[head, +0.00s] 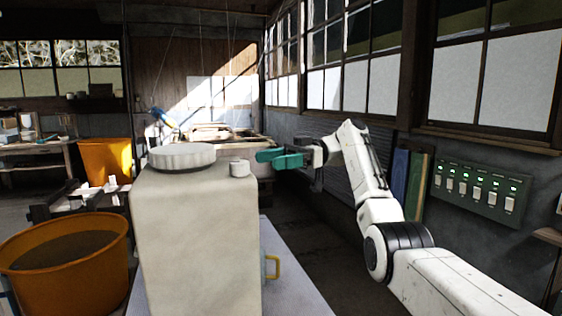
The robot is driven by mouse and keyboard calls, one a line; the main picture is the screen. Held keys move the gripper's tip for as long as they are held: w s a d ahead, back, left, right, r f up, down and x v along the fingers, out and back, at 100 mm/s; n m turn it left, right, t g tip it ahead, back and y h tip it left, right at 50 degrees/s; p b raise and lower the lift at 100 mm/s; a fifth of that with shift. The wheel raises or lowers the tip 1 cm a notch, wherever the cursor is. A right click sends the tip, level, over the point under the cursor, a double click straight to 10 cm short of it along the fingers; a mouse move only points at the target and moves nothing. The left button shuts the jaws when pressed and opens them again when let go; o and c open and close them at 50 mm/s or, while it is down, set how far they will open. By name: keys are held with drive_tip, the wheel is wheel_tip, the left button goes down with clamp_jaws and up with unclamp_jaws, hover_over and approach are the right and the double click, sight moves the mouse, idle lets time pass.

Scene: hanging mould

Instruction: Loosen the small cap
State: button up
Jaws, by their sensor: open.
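The small cap (239,168) is a pale, short cylinder on the top right part of a large off-white container (195,245). A wider, ribbed, pale lid (182,156) sits on the same top, to the left of the small cap. My gripper (260,156), with teal fingers, reaches in from the right at about the cap's height. Its fingertips are just right of the cap and look slightly above it. I cannot tell whether they touch it. The jaws are open, and nothing shows between them.
An orange tub (68,262) stands at the lower left, and another orange container (106,160) is behind it. A yellow handle (272,267) sticks out at the container's right side. A switch panel (478,188) is on the right wall. Thin lines hang at the back.

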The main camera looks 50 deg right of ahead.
drive_tip(key=shift+v, duration=0.9)
